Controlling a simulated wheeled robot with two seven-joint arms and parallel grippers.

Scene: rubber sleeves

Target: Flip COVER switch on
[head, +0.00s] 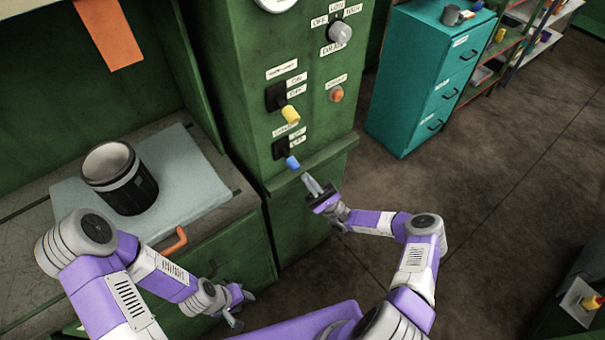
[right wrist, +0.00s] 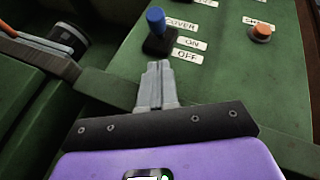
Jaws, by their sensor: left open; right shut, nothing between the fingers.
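The COVER switch (head: 292,162) is a blue-tipped lever on a black base on the green cabinet's front. It also shows in the right wrist view (right wrist: 156,18), beside its COVER, ON and OFF labels. The lever juts out from the panel; I cannot tell its setting for sure. My right gripper (head: 312,183) is shut and empty, just below and to the right of the lever in the head view. In the right wrist view its fingertips (right wrist: 158,68) point at the switch base and look apart from it. My left gripper (head: 240,304) is open and empty, low before the bench.
A yellow-tipped lever (head: 290,114) sits above the blue one, with an orange button (head: 336,94) to its right. A ledge (head: 312,163) juts out below the panel. A black cylinder (head: 122,178) stands on the left bench.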

